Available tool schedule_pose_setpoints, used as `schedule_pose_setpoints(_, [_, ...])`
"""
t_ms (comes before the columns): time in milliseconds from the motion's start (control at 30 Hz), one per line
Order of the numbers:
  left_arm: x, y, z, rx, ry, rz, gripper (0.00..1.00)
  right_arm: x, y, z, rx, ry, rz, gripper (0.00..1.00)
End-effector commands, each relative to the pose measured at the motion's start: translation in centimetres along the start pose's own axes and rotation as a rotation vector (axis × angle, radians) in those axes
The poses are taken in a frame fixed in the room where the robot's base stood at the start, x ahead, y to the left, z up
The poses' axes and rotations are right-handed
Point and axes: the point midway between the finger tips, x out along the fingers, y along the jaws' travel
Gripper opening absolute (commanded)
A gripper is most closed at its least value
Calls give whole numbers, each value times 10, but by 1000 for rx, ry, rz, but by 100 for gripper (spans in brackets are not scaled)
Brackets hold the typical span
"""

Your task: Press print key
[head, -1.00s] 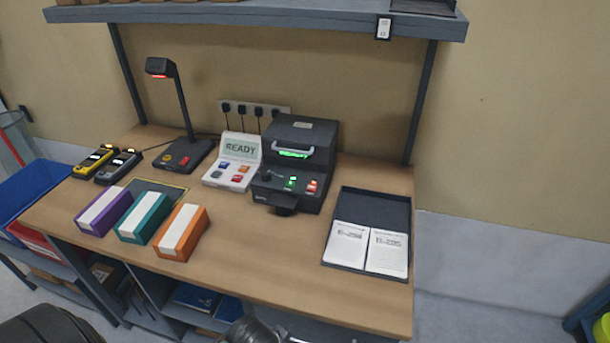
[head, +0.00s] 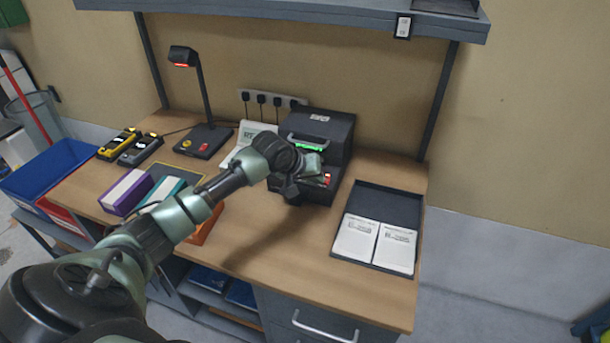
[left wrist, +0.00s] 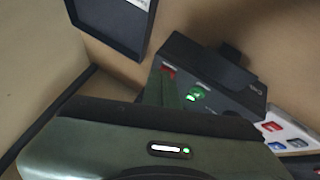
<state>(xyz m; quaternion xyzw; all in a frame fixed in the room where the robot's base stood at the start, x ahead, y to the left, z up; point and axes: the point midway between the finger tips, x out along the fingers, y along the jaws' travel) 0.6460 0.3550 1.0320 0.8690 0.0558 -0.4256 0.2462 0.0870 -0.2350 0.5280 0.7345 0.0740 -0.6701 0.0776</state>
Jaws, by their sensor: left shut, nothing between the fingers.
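The black label printer (head: 325,130) stands at the back of the bench with a green-lit slot. Its front panel carries a green button (left wrist: 197,93) and a red button (left wrist: 168,69), both visible in the left wrist view. My left gripper (head: 316,181) is shut and empty, over the printer's front panel by these buttons. I cannot tell whether it touches a button. The white console (head: 247,136) is partly hidden behind my left arm; its coloured keys show in the left wrist view (left wrist: 287,130). My right gripper is out of view.
A dark tray (head: 392,200) with two white label stacks lies to the right. Purple (head: 127,192), teal and orange boxes lie to the left, partly behind my arm. A scanner lamp (head: 203,140) and two handhelds stand at the back left. A shelf hangs above.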

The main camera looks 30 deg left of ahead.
Motion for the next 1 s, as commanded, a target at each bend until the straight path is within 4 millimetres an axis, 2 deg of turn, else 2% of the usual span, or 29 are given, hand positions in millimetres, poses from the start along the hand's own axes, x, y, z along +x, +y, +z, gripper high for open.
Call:
schedule_pose_setpoints(33, [-6,-6,-24,-40,26,-2,0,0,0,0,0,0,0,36])
schedule_pose_setpoints(100, [-13,-12,-48,-94,56,3,0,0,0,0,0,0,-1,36])
schedule_pose_setpoints(200, [-22,-19,-74,-154,87,10,0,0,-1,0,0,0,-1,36])
schedule_pose_setpoints(333, [-30,-25,-94,-202,111,17,0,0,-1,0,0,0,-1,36])
schedule_pose_setpoints(467, [-33,-27,-101,-218,120,20,0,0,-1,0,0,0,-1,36])
schedule_pose_setpoints(800, [-32,-27,-100,-218,119,20,0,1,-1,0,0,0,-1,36])
schedule_pose_setpoints(1000, [-24,-30,-95,-217,119,20,0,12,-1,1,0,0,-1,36])
